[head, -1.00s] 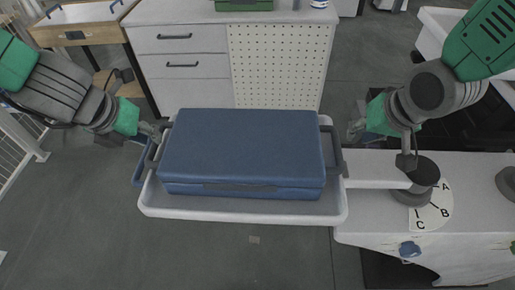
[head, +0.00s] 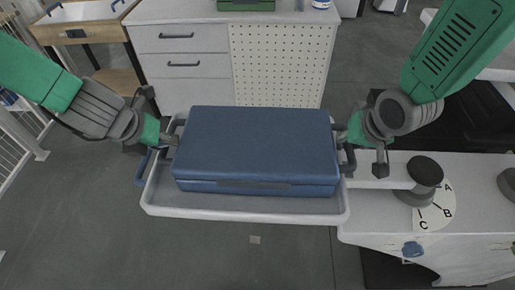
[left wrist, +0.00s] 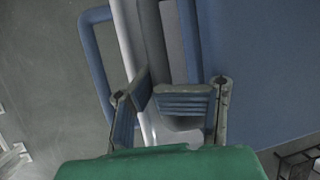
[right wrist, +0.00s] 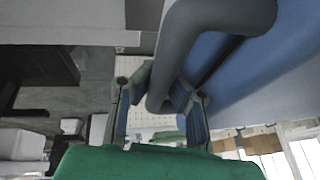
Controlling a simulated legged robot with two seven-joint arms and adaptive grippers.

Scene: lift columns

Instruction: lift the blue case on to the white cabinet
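The blue case (head: 258,145) lies flat and closed in a shallow white tray (head: 245,209), with a dark handle at each end. The white cabinet (head: 180,92), with drawers and a perforated panel, stands behind it. My left gripper (head: 174,141) is at the left handle; in the left wrist view its ribbed fingers (left wrist: 160,95) are angled in close to the grey handle (left wrist: 152,40), and their grip is unclear. My right gripper (head: 347,132) is at the right handle; in the right wrist view its fingers (right wrist: 160,104) are apart with the handle (right wrist: 178,55) between them.
A green case (head: 246,5) and a small container (head: 321,4) sit on the cabinet top. A white bench with a dark knob (head: 425,171) and a lettered dial (head: 436,208) stands right of the tray. A wooden desk (head: 75,32) is at the back left.

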